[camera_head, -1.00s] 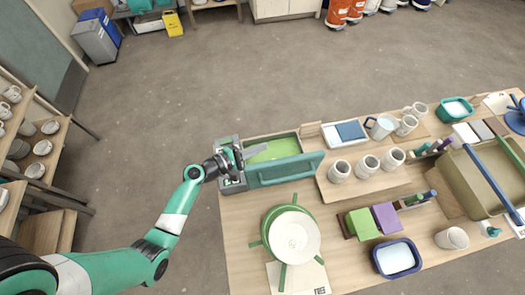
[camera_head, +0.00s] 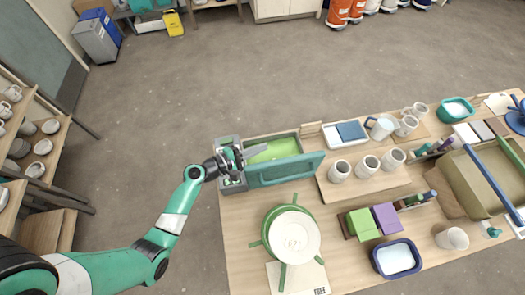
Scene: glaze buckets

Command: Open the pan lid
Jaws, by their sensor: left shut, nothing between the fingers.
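A grey-edged pan (camera_head: 229,142) with a green inside (camera_head: 275,149) stands at the back left of the table. Its teal lid panel (camera_head: 287,170) stands along the near side, tilted up, and the green inside shows behind it. My left gripper (camera_head: 238,157) is shut and empty at the pan's left end, close to the left edge of the lid. I cannot tell whether it touches the lid. My right gripper is not in view.
A white disc on a green stand (camera_head: 272,214) is in front of the pan. White cups (camera_head: 340,170) stand on a board to the right. Green and purple blocks (camera_head: 385,217) and a blue tray (camera_head: 397,258) are nearer.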

